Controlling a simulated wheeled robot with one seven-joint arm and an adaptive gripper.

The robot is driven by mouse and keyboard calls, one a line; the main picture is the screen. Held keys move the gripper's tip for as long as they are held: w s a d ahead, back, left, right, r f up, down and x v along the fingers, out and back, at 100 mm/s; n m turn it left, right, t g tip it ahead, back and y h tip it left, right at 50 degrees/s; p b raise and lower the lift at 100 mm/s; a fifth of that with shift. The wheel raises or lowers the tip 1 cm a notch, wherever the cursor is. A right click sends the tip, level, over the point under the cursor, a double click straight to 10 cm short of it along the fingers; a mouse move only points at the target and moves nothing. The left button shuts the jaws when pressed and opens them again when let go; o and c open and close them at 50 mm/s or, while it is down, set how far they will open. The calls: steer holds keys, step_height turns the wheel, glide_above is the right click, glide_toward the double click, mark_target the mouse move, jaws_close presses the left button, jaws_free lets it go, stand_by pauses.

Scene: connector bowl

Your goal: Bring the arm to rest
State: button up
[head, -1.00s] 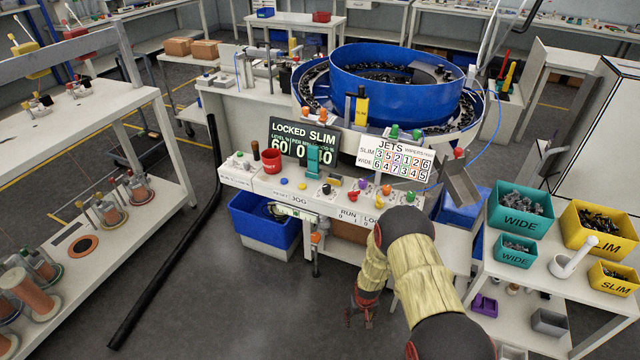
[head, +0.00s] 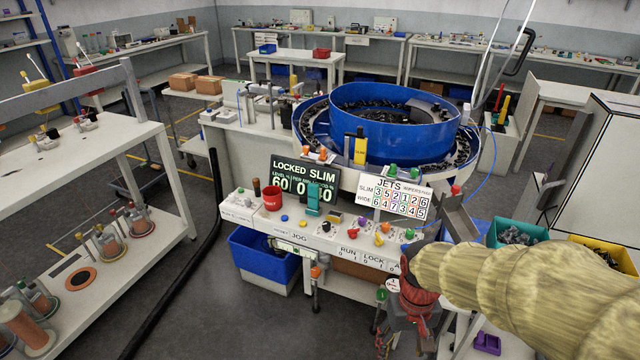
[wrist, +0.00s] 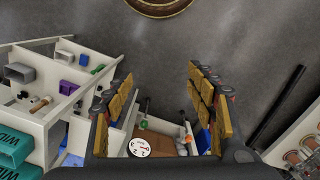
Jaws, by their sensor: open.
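My arm (head: 520,270), in a yellowish sleeve, reaches in from the right edge of the head view. My gripper (head: 400,338) hangs at its end, pointing down in front of the right part of the control bench. In the wrist view my gripper (wrist: 160,78) has its two padded fingers wide apart, with nothing between them but the view of the floor. The arm covers much of the right side shelf and part of the bins there.
The control bench (head: 305,222) with knobs and a red cup (head: 272,200) stands close to the gripper. The blue bowl (head: 395,130) is behind it. A teal bin (head: 505,234) and yellow bin (head: 592,250) are at right.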

steer(key=s+r+t+p, duration=0.1)
steer(key=s+r+t, duration=0.2)
steer(key=r, duration=0.6)
steer(key=s+d+r+t+p, duration=0.1)
steer(key=s+r+t, duration=0.2)
steer(key=r, duration=0.7)
steer(key=shift+s, duration=1.1)
